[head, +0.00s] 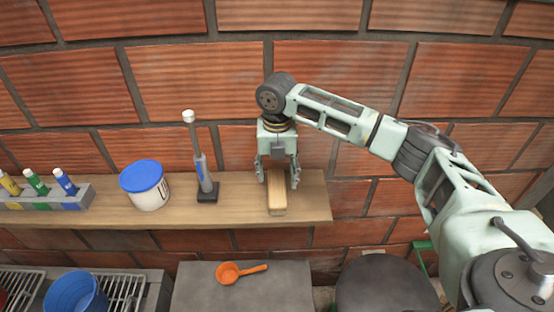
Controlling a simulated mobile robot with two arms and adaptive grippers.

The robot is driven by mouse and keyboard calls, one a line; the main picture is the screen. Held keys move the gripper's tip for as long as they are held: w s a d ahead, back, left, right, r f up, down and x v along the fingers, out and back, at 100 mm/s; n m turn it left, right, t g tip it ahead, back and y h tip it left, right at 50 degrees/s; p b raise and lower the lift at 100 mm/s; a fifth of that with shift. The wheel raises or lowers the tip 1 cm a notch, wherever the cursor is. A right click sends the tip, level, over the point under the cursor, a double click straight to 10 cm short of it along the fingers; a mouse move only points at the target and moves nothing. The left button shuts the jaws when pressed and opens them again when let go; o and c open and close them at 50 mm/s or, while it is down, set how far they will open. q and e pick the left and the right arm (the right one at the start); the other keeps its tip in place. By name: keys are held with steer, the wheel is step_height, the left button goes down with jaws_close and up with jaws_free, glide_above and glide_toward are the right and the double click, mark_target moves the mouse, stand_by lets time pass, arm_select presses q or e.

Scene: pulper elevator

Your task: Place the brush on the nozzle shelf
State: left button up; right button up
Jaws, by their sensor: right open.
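The brush (277,207), seen as a light wooden block, lies on the wooden shelf (238,213) near its right end, its long side pointing out from the wall. I take this shelf to be the nozzle shelf. My right gripper (278,182) points down over the brush with its fingers open, one on each side of it. I cannot tell whether the fingers touch it. The gripper hides the brush's far end. My left gripper is not in view.
Left of the brush on the shelf stand a grey tool with a white tip (203,170), a blue-lidded white tub (147,186) and a grey rack of small tubes (45,195). Below are an orange scoop (229,273) on a grey surface and a blue bucket (75,295).

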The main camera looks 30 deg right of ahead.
mark_target(277, 185)
step_height(277, 185, up, 8)
steer(key=b, duration=0.2)
steer(key=shift+r+b, duration=0.2)
steer(key=shift+b, duration=0.1)
steer(key=shift+f, duration=0.1)
